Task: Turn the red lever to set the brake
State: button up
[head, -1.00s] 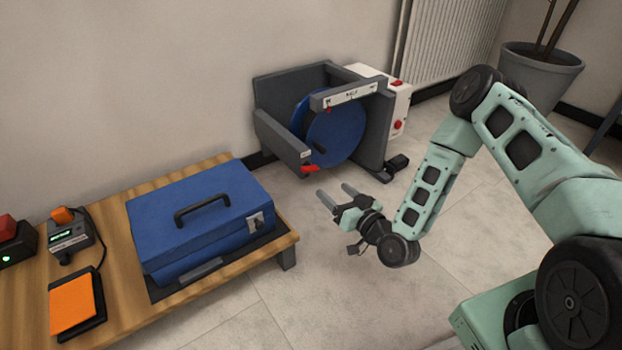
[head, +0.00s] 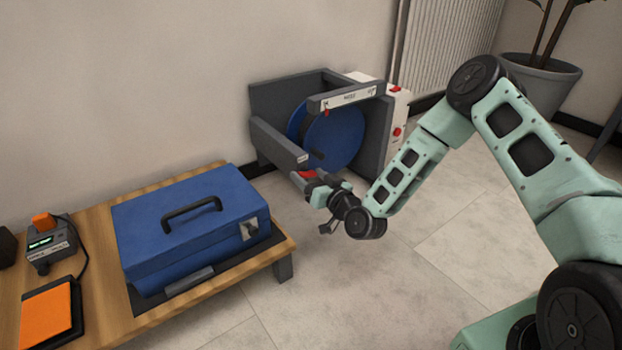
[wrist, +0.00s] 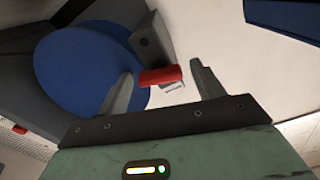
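The red lever (head: 307,174) sits at the front end of the lower grey arm of a grey frame (head: 277,145). In the wrist view the red lever (wrist: 160,76) lies crosswise between my fingertips, with a small gap at the right finger. My gripper (head: 304,180) is open around the lever in the head view; it also shows in the wrist view (wrist: 162,85). Whether the left finger touches the lever I cannot tell. A blue disc (head: 345,138) stands upright inside the frame, and in the wrist view (wrist: 85,68) it is behind the left finger.
A wooden table (head: 110,250) holds a blue case (head: 190,225), close to the left of my gripper. A white box with red buttons (head: 397,120) stands behind the frame. A potted plant (head: 540,80) is at the back right. The floor (head: 340,290) in front is clear.

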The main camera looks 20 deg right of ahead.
jog(key=c, duration=0.8)
jog(key=shift+p, duration=0.3)
jog(key=m+p, duration=0.2)
jog(key=m, duration=0.1)
jog(key=shift+r+p, duration=0.2)
jog(key=shift+p, duration=0.2)
jog(key=m+p, duration=0.3)
jog(key=m, duration=0.1)
jog(key=shift+f+m+p, duration=0.1)
jog(key=shift+m+p, duration=0.2)
jog(key=shift+p, duration=0.05)
jog(key=m+p, duration=0.2)
jog(key=m, duration=0.2)
jog(key=shift+f, duration=0.1)
jog(key=shift+s+m+p, duration=0.1)
jog(key=shift+m+p, duration=0.3)
jog(key=shift+m, duration=1.2)
jog(key=shift+f, duration=0.1)
